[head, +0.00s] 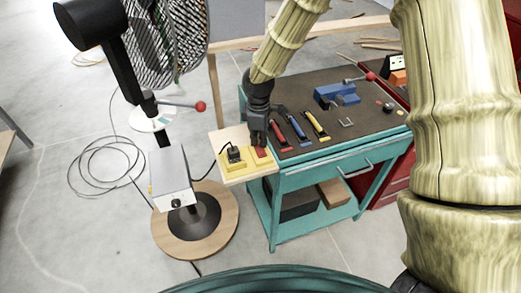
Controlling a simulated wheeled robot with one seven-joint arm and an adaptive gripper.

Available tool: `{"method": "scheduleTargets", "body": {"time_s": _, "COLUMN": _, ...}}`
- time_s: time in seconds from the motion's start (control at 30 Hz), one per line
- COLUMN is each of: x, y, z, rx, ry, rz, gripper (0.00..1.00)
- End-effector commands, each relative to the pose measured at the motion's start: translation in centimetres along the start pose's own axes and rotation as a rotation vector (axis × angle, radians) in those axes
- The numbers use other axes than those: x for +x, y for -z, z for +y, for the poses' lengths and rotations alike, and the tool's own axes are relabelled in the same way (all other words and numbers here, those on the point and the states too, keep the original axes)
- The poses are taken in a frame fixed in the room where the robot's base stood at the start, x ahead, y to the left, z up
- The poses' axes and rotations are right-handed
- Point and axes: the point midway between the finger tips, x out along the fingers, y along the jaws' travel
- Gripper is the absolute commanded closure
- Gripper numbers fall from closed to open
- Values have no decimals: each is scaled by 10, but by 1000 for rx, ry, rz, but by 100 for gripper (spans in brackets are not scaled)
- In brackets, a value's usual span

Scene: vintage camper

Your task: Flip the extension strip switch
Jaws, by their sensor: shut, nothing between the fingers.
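The extension strip (236,167) is a yellow block on a pale wooden board, at the left end of the teal workbench in the head view. A black plug sits in its left part. A red patch that looks like its switch (261,153) shows at its right end. My gripper (258,142) is black, points down and is shut and empty. Its tips are right at the red switch in the picture. I cannot tell whether they touch it. The gripper partly hides the strip's right end, and the switch position is too small to read.
The workbench (340,157) holds red, blue and yellow-handled tools (300,128) and a blue vise (337,94) right of my gripper. A black fan (165,40) and a grey box on a round wooden base (200,225) stand to the left. A cable lies coiled on the floor.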

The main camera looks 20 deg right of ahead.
Motion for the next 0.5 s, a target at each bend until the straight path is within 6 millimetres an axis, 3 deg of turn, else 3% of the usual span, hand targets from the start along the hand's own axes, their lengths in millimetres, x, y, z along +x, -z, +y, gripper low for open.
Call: {"method": "scheduleTargets", "body": {"time_s": 0.5, "x": 6, "y": 0, "z": 0, "rx": 0, "ry": 0, "rz": 0, "gripper": 100}}
